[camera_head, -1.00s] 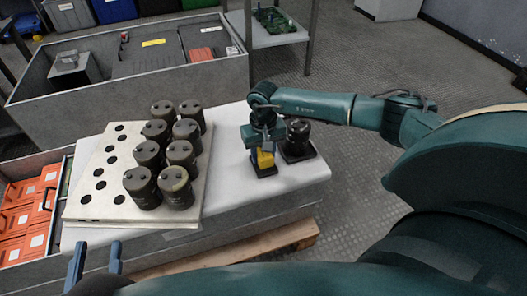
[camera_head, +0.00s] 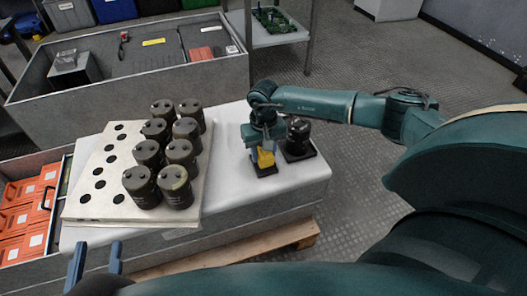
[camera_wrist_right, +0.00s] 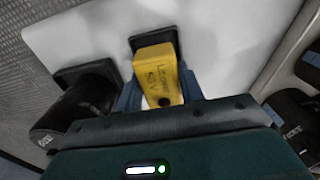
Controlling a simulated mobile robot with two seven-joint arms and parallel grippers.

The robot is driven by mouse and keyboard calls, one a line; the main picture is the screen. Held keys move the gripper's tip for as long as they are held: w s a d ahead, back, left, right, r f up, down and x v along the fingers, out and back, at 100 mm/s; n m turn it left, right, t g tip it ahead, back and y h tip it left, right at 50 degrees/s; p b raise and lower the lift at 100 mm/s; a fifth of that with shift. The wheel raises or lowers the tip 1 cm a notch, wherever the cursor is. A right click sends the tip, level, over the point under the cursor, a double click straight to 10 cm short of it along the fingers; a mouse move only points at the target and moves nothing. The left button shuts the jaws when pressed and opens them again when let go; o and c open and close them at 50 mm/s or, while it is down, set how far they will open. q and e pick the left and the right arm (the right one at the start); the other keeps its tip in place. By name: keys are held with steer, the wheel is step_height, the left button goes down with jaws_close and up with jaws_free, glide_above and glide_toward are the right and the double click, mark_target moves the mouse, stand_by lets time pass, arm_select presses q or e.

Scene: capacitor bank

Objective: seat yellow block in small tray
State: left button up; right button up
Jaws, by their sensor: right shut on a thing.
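The yellow block (camera_head: 265,158) is at the small dark tray (camera_head: 263,170) on the white table top. In the right wrist view the yellow block (camera_wrist_right: 157,74) shows printed text and lies between the blue fingers, with the small tray (camera_wrist_right: 153,37) just beyond and beneath it. My right gripper (camera_head: 262,148) is shut on the block from above. I cannot tell whether the block is fully down on the tray floor. My left gripper (camera_head: 95,262) shows two blue fingers set apart at the lower left, empty and away from the block.
A black cylinder (camera_head: 298,136) stands on a second dark tray close to the right of the block. Several dark capacitors (camera_head: 180,152) stand on a perforated pale plate (camera_head: 100,190) at left. Bare white table top lies between that plate and the small tray.

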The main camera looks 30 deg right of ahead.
steer(key=shift+f+b, duration=0.65)
steer(key=shift+b, duration=0.1)
stand_by(0.8)
steer(key=o, duration=1.2)
